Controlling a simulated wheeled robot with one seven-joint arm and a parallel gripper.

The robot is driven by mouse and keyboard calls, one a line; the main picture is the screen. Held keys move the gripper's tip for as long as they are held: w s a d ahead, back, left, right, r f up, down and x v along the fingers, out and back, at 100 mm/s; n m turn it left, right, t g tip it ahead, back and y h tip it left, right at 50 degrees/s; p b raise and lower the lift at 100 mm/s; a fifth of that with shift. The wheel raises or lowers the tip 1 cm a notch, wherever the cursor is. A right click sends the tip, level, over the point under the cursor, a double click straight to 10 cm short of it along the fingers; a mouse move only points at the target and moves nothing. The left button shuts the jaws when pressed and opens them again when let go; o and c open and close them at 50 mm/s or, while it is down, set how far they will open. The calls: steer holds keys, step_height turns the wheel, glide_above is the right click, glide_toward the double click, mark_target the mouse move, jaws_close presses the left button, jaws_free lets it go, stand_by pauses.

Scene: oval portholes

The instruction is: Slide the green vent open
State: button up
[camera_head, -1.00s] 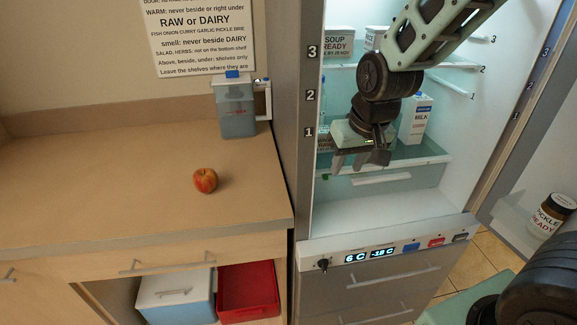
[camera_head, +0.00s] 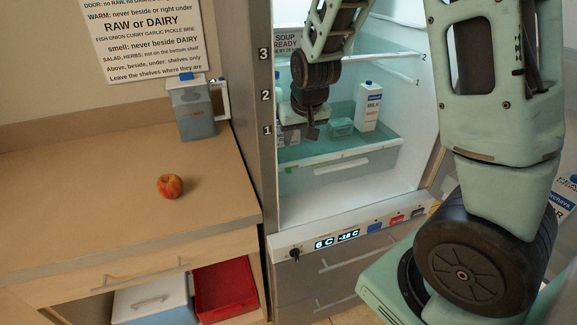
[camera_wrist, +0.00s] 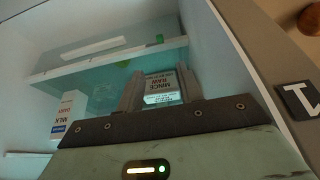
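A small green tab (camera_wrist: 159,38), which looks like the vent, shows in the wrist view on the edge of the clear drawer below the shelf. I cannot make it out clearly in the head view. My gripper (camera_head: 298,134) is inside the fridge at the left, by the shelf above that drawer. In the wrist view, the fingers of my gripper (camera_wrist: 160,85) are apart, with a pack labelled MINCE RAW (camera_wrist: 161,90) showing between them. I cannot tell whether they touch it. The tab is apart from the fingers.
A milk carton (camera_head: 368,106) and a small green-tinted box (camera_head: 341,127) stand on the same shelf. The drawer has a white handle (camera_head: 341,166). The fridge's left wall is close to my gripper. An apple (camera_head: 170,186) and a jug (camera_head: 192,107) are on the counter.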

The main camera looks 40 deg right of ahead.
mark_target(289, 169)
steer(key=p+x, duration=0.1)
steer(key=x, duration=1.4)
steer(key=shift+p, duration=0.3)
steer(key=shift+r, duration=0.1)
